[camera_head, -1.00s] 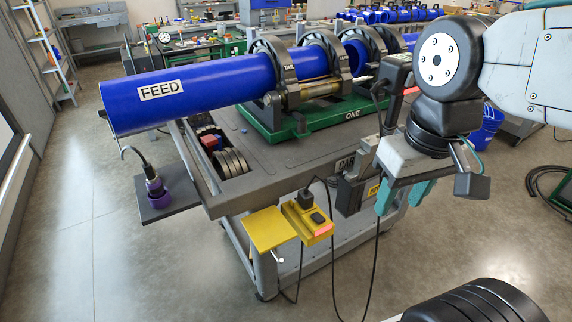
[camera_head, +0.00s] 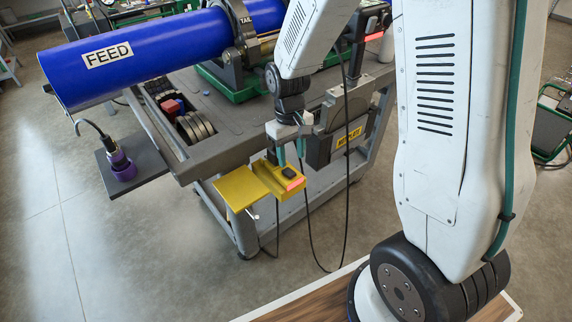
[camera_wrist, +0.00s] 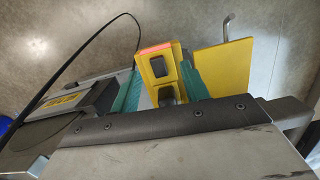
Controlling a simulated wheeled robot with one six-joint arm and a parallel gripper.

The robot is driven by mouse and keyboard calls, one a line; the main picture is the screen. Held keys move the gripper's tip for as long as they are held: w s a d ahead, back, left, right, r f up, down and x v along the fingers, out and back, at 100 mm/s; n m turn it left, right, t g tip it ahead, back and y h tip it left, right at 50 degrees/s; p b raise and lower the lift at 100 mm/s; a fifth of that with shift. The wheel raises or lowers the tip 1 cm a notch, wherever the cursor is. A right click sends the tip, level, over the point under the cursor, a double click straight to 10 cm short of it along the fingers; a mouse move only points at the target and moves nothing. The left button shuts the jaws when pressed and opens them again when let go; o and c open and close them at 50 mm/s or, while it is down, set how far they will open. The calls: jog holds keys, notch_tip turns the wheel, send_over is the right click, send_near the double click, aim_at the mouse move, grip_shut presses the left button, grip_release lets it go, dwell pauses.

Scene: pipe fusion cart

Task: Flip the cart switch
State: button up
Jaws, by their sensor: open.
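The cart switch is a small black rocker (camera_head: 289,173) on a yellow box (camera_head: 292,189) at the cart's front edge. A red-orange strip shows on the box beside the rocker. In the wrist view the rocker (camera_wrist: 158,68) faces the camera, with the strip at the box's far end. My gripper (camera_head: 291,158) is open, its teal fingers pointing down just above the box. In the wrist view the fingers (camera_wrist: 158,75) stand on either side of the box, with nothing held between them. Contact cannot be told. The gripper hides the plug end of the box in the head view.
A yellow plate (camera_head: 241,187) adjoins the box on the left. A grey boxed unit (camera_head: 335,140) and a hanging black cable (camera_head: 309,225) are close on the right. The blue FEED pipe (camera_head: 150,55) lies above the cart. Floor at lower left is clear.

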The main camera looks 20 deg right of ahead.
aim_at(286, 169)
jog(key=w+t, duration=0.1)
jog(key=w, duration=0.2)
jog(key=shift+n, duration=0.3)
notch_tip(286, 169, down, 8)
jog(key=shift+w+r, duration=0.1)
jog(key=shift+r, duration=0.1)
